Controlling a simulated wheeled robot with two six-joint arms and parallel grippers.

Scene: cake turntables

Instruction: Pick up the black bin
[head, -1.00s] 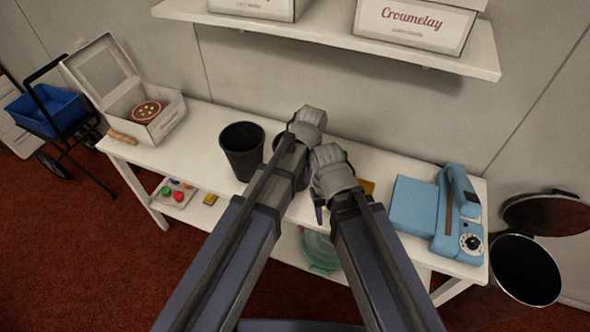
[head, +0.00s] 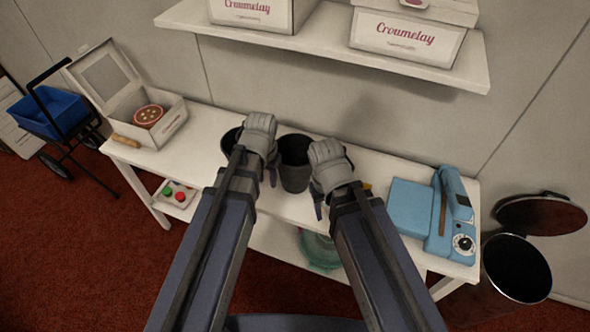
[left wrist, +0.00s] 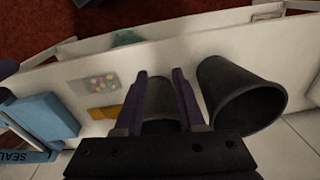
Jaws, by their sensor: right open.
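Two black bins stand on the white table in the head view. The left bin (head: 229,141) is partly hidden by my left gripper (head: 271,176). The right bin (head: 295,176) stands between my two grippers. In the left wrist view, the fingers of my left gripper (left wrist: 161,102) are apart, with one bin (left wrist: 160,98) showing between and beyond them. The other bin (left wrist: 243,95) is to the right of the fingers. My right gripper (head: 319,205) is open just right of the right bin. I cannot tell whether either gripper touches a bin.
An open box with a cake (head: 149,116) stands at the table's left end. A shelf (head: 330,36) with white boxes hangs above. A lidded bin (head: 517,268) is on the floor at right.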

